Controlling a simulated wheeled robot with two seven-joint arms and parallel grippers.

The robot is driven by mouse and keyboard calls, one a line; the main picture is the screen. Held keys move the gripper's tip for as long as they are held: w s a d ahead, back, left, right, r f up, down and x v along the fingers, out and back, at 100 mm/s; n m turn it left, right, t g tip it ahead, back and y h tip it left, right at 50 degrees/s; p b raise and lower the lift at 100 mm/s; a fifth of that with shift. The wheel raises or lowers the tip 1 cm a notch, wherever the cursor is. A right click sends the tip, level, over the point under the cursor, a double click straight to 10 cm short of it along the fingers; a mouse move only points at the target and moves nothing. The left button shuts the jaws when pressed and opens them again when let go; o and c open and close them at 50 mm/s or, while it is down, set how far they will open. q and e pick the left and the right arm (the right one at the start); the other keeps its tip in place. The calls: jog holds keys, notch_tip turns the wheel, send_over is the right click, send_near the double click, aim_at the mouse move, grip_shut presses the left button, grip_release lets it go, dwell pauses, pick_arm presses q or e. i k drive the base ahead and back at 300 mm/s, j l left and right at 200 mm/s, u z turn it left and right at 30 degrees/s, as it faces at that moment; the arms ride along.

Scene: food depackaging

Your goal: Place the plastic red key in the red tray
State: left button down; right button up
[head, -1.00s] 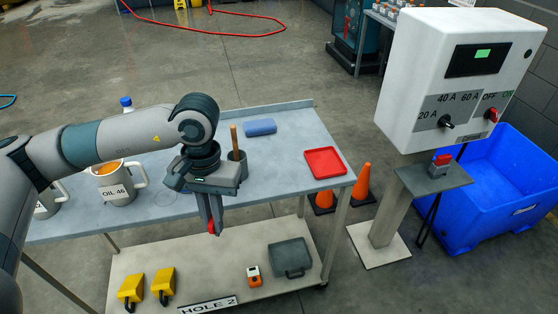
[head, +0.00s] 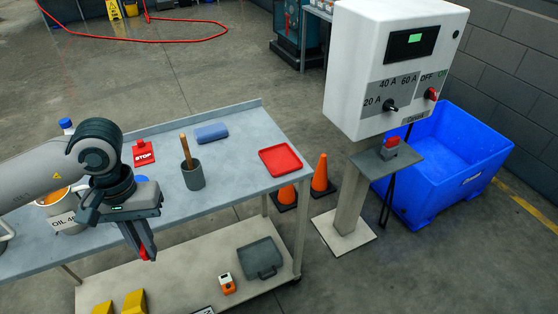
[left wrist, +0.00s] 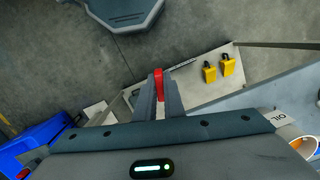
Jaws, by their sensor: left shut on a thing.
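My left gripper (head: 146,252) is shut on the red key (left wrist: 158,80), which shows between the fingertips in the left wrist view. In the head view only a bit of red shows at the fingers, in front of the table's near edge and above the lower shelf. The red tray (head: 262,154) lies flat and empty on the table's upper right corner, well to the right of the gripper and apart from it. My right gripper is not in view.
On the grey table (head: 232,165) stand a grey cup (head: 193,177) with a wooden handle, a blue cloth-like block (head: 212,133), a red STOP tag (head: 144,153) and an oil jug (head: 66,215). Orange cones (head: 320,174) and a white control box (head: 385,70) stand to the right.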

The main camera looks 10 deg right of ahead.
aim_at(280, 160)
jog(key=i+l, duration=0.2)
jog(key=l, duration=0.15)
jog(key=i+l, duration=0.2)
jog(key=l, duration=0.2)
jog(key=i+l, duration=0.2)
jog(key=l, duration=0.15)
jog(key=i+l, duration=0.2)
jog(key=l, duration=0.2)
